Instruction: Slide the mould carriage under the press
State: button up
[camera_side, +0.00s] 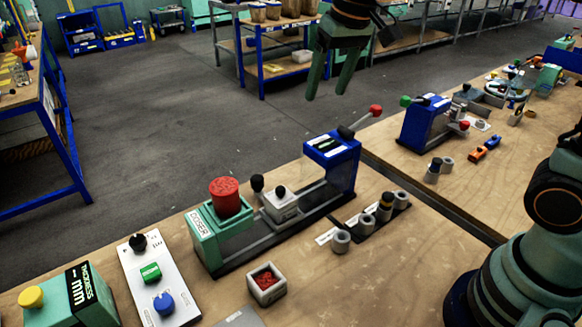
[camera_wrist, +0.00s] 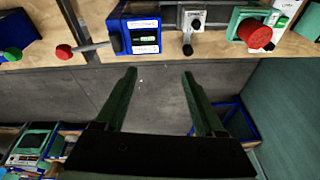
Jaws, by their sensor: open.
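The mould carriage (camera_side: 281,205) is a light grey block with a black knob, sitting on a rail between the green doser and the blue press. The blue press (camera_side: 331,165) has a lever with a red ball and stands at the right end of the rail. In the wrist view the carriage (camera_wrist: 193,19) is at the top, between the press (camera_wrist: 140,30) and the doser's red hopper (camera_wrist: 254,33). My gripper (camera_side: 328,95) is open and empty, high up and beyond the bench's far edge, well clear of the carriage. It also shows open in the wrist view (camera_wrist: 160,75).
The green doser (camera_side: 205,235) stands at the rail's left end. Several grey cylinders (camera_side: 366,223) sit in front of the rail. A box of red pellets (camera_side: 266,284) and a control panel (camera_side: 155,280) are nearby. A second blue press (camera_side: 425,122) stands on the bench to the right.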

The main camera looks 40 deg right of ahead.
jog(key=w+a+f+g, duration=0.2)
jog(key=w+a+f, duration=0.3)
jog(key=w, duration=0.3)
jog(key=m+g, duration=0.1)
jog(key=m, duration=0.1)
send_near(257, 178)
notch_tip(257, 178, down, 9)
jog(key=shift+a+r, duration=0.1)
jog(key=shift+a, duration=0.05)
grip_shut()
jog(key=shift+r, duration=0.1)
dwell(1.1)
